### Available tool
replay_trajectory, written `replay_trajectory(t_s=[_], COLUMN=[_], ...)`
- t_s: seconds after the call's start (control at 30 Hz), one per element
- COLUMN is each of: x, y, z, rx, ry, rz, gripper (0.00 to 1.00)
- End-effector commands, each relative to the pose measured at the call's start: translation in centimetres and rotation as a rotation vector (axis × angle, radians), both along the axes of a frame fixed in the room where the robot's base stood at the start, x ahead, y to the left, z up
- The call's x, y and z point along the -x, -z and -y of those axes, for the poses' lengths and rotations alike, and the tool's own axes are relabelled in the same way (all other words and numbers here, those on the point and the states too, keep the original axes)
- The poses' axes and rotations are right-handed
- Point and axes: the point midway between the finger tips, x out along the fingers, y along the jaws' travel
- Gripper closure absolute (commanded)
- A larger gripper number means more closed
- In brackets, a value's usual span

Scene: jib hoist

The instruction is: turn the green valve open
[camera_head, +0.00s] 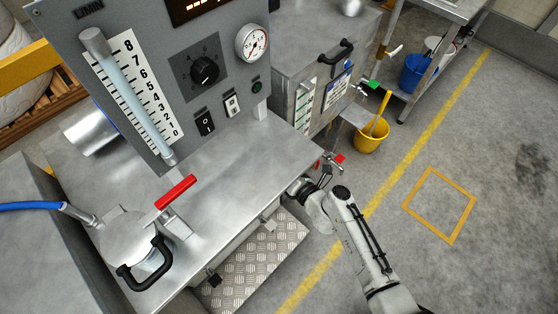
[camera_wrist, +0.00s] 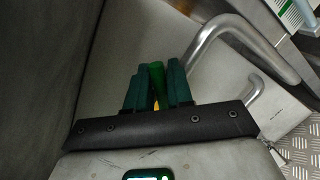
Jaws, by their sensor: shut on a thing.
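In the wrist view, a bright green handle (camera_wrist: 157,78) stands between the two dark teal fingers of my gripper (camera_wrist: 158,84). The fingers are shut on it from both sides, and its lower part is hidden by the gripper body. A bent metal pipe (camera_wrist: 207,36) curves close by on the right. In the head view, my arm reaches to the right edge of the steel bench, where the fingers and what they hold are too small to make out. A green handle (camera_head: 374,84) also shows on a tap farther back; I cannot tell whether it is another one.
A red handle (camera_head: 340,158) is beside my wrist. A red lever (camera_head: 176,191) stands on the steel bench (camera_head: 245,160). A yellow bucket (camera_head: 370,139) stands on the floor behind. A checker-plate step (camera_head: 262,262) lies below the bench. The floor at right is clear.

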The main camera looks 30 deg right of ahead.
Motion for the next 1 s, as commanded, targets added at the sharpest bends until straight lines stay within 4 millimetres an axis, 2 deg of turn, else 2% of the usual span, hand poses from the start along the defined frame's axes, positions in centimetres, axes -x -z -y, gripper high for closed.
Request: replay_trajectory(t_s=[0.07,0.5,1.0], x=[-0.1,-0.4,-0.4], y=[-0.1,2.5,4.1], z=[0.4,1.3,1.5], rx=[-0.072,-0.451,-0.666], ry=[0.003,0.003,0.002], rz=[-0.021,-0.122,-0.178], gripper=[1.0,1.0,1.0])
